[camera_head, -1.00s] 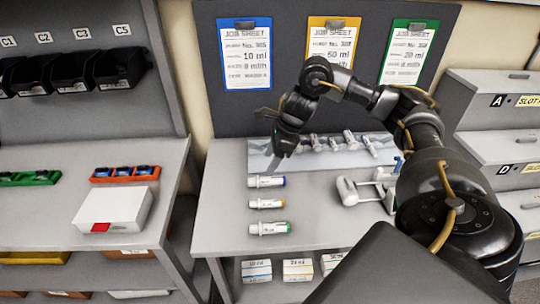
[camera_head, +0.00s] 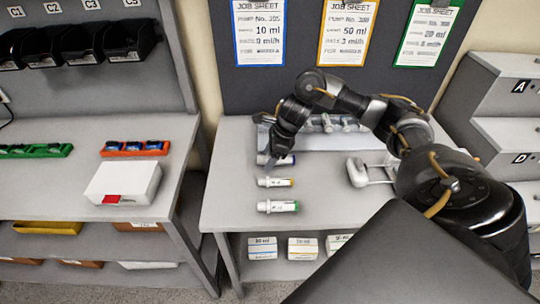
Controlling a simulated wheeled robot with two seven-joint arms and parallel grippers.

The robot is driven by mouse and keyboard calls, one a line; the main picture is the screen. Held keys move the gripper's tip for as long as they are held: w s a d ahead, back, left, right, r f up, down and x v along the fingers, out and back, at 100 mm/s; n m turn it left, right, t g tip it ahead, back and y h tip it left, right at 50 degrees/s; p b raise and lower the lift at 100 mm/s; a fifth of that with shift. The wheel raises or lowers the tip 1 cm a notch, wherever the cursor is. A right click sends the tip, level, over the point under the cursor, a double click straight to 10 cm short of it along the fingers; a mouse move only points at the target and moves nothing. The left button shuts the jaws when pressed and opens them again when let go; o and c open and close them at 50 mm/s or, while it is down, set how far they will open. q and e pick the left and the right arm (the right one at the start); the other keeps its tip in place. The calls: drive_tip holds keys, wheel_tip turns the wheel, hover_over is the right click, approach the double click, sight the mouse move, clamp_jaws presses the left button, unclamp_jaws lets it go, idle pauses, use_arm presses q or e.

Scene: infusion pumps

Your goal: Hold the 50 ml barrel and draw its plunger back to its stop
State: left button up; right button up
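Several white cylinders lie across the front left of the table (camera_head: 330,200): one with a blue end, one with a yellow end (camera_head: 275,182) and one with a green end (camera_head: 278,206). The yellow matches the 50 ml job sheet (camera_head: 347,32), but I cannot read the cylinder's own label. Several syringe-like pieces (camera_head: 328,124) lie on a tray behind, partly hidden by my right arm. My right gripper (camera_head: 270,164) points down over the blue-ended cylinder (camera_head: 286,160) and partly covers it. Its finger gap is not clear. My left gripper is out of view.
A white clamp-like frame (camera_head: 358,172) stands on the table to the right. A white box with a red patch (camera_head: 123,184) and an orange rack (camera_head: 135,148) are on the left bench. Grey stepped shelves (camera_head: 500,90) stand at the right. The table's front is clear.

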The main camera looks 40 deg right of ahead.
drive_tip(key=c, duration=1)
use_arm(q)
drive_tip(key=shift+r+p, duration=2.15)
use_arm(e)
drive_tip(key=shift+r, duration=3.05)
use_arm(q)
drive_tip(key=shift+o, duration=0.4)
